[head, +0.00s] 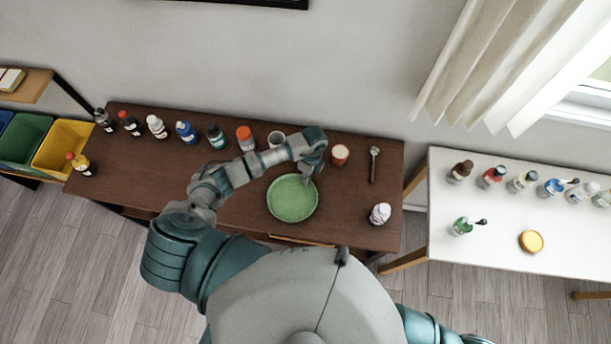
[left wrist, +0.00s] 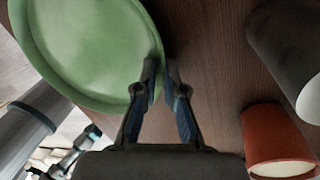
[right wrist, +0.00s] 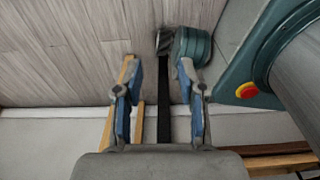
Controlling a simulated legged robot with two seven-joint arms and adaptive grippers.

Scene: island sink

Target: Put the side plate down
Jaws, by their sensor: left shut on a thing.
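The green side plate (head: 292,198) is face up over the front middle of the brown table (head: 235,208). My left gripper (head: 311,178) is shut on its rim at the far right side. In the left wrist view the fingertips (left wrist: 160,72) pinch the edge of the plate (left wrist: 85,45). I cannot tell whether the plate touches the table or hangs just above it. My right gripper (right wrist: 160,82) is open and empty over the floor, low beside my own body; its fingers are not visible in the head view.
Several bottles, including a blue one (head: 186,132), line the table's back. A reddish cup (head: 340,155), a spoon (head: 374,165) and a white item (head: 380,214) stand or lie to the plate's right. Bare wood lies left of the plate. A white table (head: 485,225) stands at right.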

